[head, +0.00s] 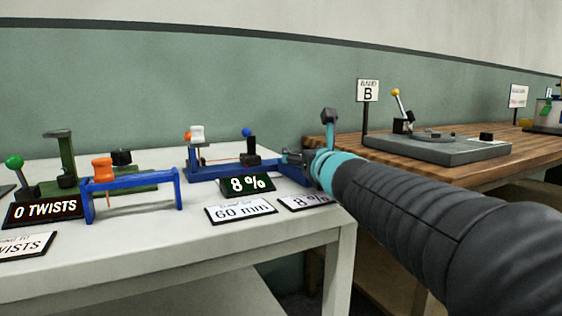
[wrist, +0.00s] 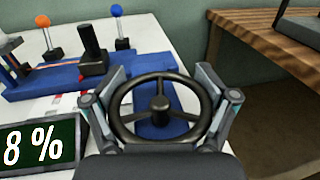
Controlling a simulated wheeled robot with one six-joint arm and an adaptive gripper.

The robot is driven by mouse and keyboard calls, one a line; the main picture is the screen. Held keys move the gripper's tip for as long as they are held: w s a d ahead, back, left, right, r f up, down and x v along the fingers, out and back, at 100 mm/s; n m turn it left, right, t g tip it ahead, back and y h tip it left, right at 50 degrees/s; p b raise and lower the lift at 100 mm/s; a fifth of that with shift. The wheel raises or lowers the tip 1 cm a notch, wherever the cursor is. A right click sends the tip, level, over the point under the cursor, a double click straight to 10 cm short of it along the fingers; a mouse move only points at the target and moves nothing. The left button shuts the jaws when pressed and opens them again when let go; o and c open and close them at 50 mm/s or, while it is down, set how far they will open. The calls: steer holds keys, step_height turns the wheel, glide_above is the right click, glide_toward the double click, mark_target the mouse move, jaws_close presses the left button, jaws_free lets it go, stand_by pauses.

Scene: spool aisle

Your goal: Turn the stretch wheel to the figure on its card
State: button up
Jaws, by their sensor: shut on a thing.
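The stretch wheel (wrist: 158,104) is a black three-spoked handwheel at the end of the blue stretching device (head: 212,170). My gripper (wrist: 160,108) is shut on the wheel, one finger on each side of its rim. In the head view my gripper (head: 300,158) covers most of the wheel. A dark display (head: 246,184) in front of the device reads 8 %, and it also shows in the wrist view (wrist: 38,145). A white card (head: 306,202) on the table below also reads 8 %, its right part hidden by my arm. Another card (head: 240,210) reads 60 mm.
A blue frame with an orange spool (head: 103,170) and a display reading 0 TWISTS (head: 44,210) stand at the left of the white table (head: 190,245). A wooden bench (head: 480,160) with a grey lever device (head: 436,147) and sign B (head: 367,92) is at the right.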

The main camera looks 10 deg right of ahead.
steer(key=shift+d+m+h+b, duration=0.1)
steer(key=shift+m+h+b, duration=0.2)
steer(key=shift+h, duration=0.2)
steer(key=o, duration=1)
steer(key=shift+w, duration=0.1)
steer(key=shift+s, duration=0.35)
steer(key=s, duration=0.7)
steer(key=s+d, duration=0.1)
steer(key=s, duration=0.3)
steer(key=shift+s, duration=0.15)
